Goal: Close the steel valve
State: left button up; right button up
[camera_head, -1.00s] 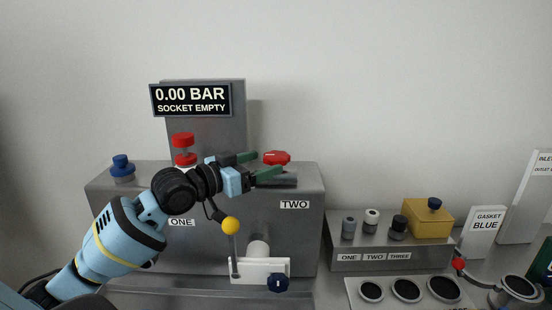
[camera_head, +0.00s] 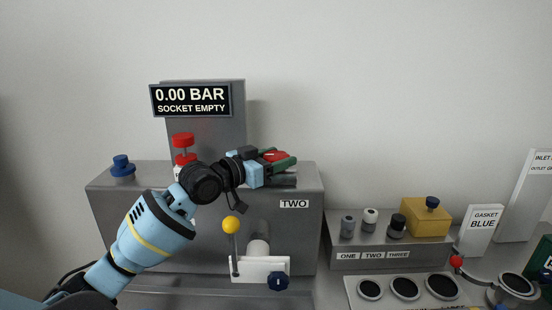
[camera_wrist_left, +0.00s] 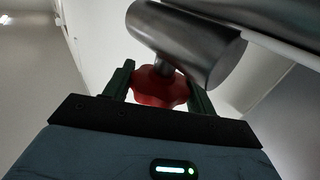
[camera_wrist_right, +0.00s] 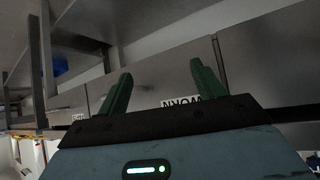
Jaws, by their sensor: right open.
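The steel valve has a red lobed handle (camera_head: 274,156) on a stem from a horizontal steel cylinder (camera_head: 284,181), on top of the steel cabinet near the TWO label. My left gripper (camera_head: 282,158) is at the handle, with its green fingers on either side. In the left wrist view the red handle (camera_wrist_left: 160,88) sits between the fingers, below the steel cylinder (camera_wrist_left: 185,40). I cannot tell whether the fingers press on it. My right gripper (camera_wrist_right: 163,85) shows in its own wrist view, open and empty, facing a grey cabinet front.
A display (camera_head: 191,99) reads 0.00 BAR, SOCKET EMPTY. A red knob (camera_head: 183,140) stands behind my left wrist, and a blue knob (camera_head: 122,165) stands at the left. A yellow-balled lever (camera_head: 231,224) is below. A yellow box (camera_head: 426,219) stands on the right bench.

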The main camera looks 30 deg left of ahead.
pick_arm(q)
jog(key=c, duration=0.5)
jog(key=shift+o, duration=0.2)
jog(key=m+g+h+b, duration=0.1)
jog(key=h+b, duration=0.1)
jog(key=b, duration=0.1)
jog(key=f+m+g+h+b, duration=0.1)
jog(key=h+b, duration=0.1)
jog(key=b, duration=0.1)
jog(key=shift+w+m, duration=0.15)
jog(key=shift+m, duration=0.25)
jog(key=shift+r+m+g+h+b, duration=0.25)
jog(key=shift+m+g+h+b, duration=0.4)
jog(key=shift+h+b, duration=0.2)
jog(key=shift+r+m+g, duration=0.2)
jog(key=shift+m+g, duration=0.05)
pick_arm(e)
jog(key=s+a+f+g, duration=0.1)
jog(key=s+f+g, duration=0.1)
jog(key=s+f, duration=0.4)
notch_tip(320, 180, down, 4)
jog(key=shift+s+f+m, duration=0.1)
jog(key=shift+s+m, duration=0.2)
jog(key=shift+s, duration=0.05)
pick_arm(q)
jog(key=o, duration=0.9)
jog(key=shift+o, duration=0.5)
pick_arm(e)
jog(key=shift+s, duration=0.25)
